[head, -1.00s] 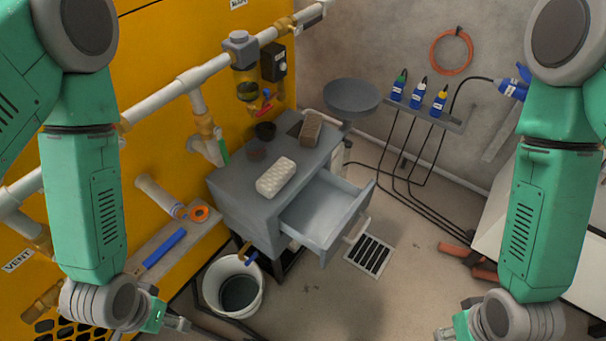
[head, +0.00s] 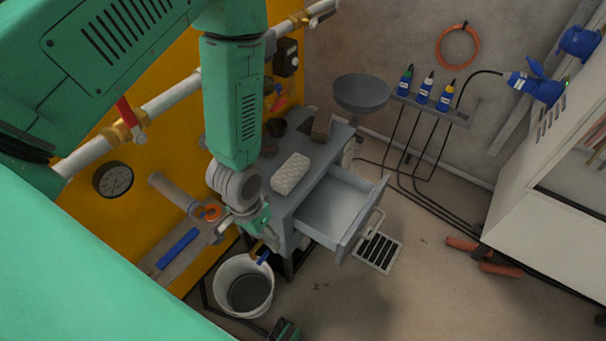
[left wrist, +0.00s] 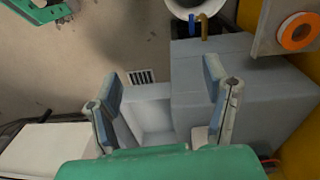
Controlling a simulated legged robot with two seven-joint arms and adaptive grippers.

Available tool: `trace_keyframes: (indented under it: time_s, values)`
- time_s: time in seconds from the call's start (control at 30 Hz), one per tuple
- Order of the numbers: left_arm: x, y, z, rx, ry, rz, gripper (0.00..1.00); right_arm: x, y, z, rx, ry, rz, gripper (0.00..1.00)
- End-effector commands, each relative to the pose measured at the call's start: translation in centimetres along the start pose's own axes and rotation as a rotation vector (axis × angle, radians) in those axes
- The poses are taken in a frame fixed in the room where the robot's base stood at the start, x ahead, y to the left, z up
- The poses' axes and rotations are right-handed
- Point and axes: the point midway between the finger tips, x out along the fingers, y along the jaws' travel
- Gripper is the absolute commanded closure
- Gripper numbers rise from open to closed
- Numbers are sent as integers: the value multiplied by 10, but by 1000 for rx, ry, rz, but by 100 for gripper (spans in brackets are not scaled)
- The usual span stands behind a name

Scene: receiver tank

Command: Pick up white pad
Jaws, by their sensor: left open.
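The white pad (head: 291,173), a pale block with a bumpy top, lies on the grey cabinet top (head: 312,178). My left gripper (head: 266,238) is just in front of the cabinet, nearer to me than the pad and apart from it. In the left wrist view its two fingers (left wrist: 163,98) are spread wide with nothing between them held. A pale patch (left wrist: 200,137) beside the right-hand finger there looks like the pad, mostly hidden. My right gripper shows only in part at the bottom of the head view (head: 287,331); its fingers are unclear.
The cabinet's drawer (head: 345,208) is pulled open, right of the pad. A brown block (head: 322,128) and dark cups (head: 275,127) stand behind the pad. A white bucket (head: 243,286) is on the floor in front. A yellow panel with pipes is at left.

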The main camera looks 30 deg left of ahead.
Motion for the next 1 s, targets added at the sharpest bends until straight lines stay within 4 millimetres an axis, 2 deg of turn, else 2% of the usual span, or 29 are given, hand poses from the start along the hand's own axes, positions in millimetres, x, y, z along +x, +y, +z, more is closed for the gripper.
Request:
trace_keyframes:
  time_s: [0.03,0.27,0.37,0.5,0.6,0.7,0.77,0.87,1.0]
  values:
    - [-1,0,-16,1,6,4,31,3,0,0,0,0,0,60]
    - [-22,-4,-82,11,-2,8,31,12,0,0,0,1,0,60]
    - [-40,-10,-116,16,-5,2,31,17,0,1,0,1,0,60]
    - [-79,-24,-166,17,-10,-19,31,25,0,1,0,0,0,60]
    - [-106,-34,-190,13,-17,-40,31,29,0,1,0,0,0,60]
    - [-121,-40,-199,10,-27,-53,31,30,0,2,0,0,0,60]
    - [-120,-41,-201,10,-30,-57,31,32,0,2,0,0,0,60]
    - [-106,-42,-201,11,-34,-58,31,37,0,2,0,0,0,60]
    - [-76,-44,-199,10,-35,-57,31,47,0,2,0,0,0,60]
